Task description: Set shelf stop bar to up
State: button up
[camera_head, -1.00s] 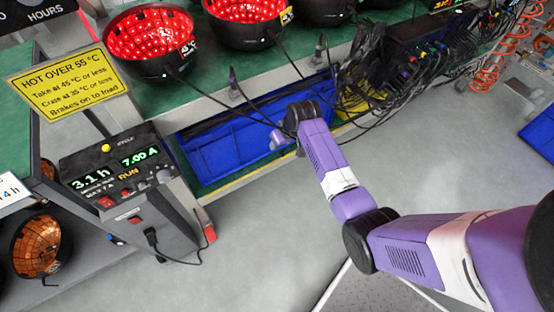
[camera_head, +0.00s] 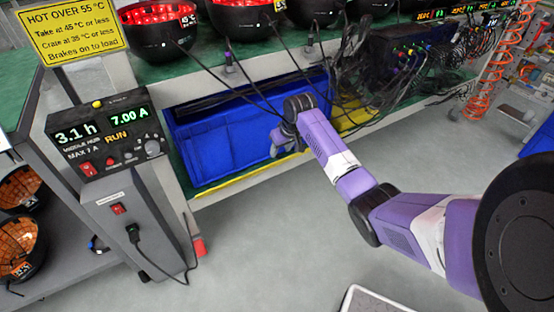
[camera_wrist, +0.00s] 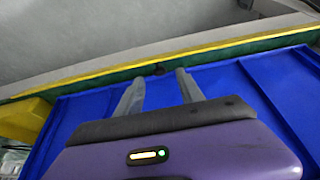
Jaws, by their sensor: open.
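The shelf stop bar appears as a long yellow bar (camera_head: 236,184) along the front edge of the lower shelf, below a blue crate (camera_head: 215,145). In the wrist view the yellow bar (camera_wrist: 215,48) crosses the picture beyond my fingertips, with a green strip beside it. My gripper (camera_head: 277,146) is at the crate's front, just above the bar.
Black cables hang around my wrist from the upper shelf. A grey control box (camera_head: 108,135) stands at the left, with a plugged cord below. Black bowls with red lights (camera_head: 157,28) sit on the upper shelf.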

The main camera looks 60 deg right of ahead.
aim_at(279, 156)
jog(key=b+x, duration=0.1)
jog(key=x, duration=0.3)
jog(key=shift+f+b, duration=0.1)
jog(key=shift+b, duration=0.2)
jog(key=shift+c, duration=0.5)
jog(key=shift+d, duration=0.1)
grip_shut()
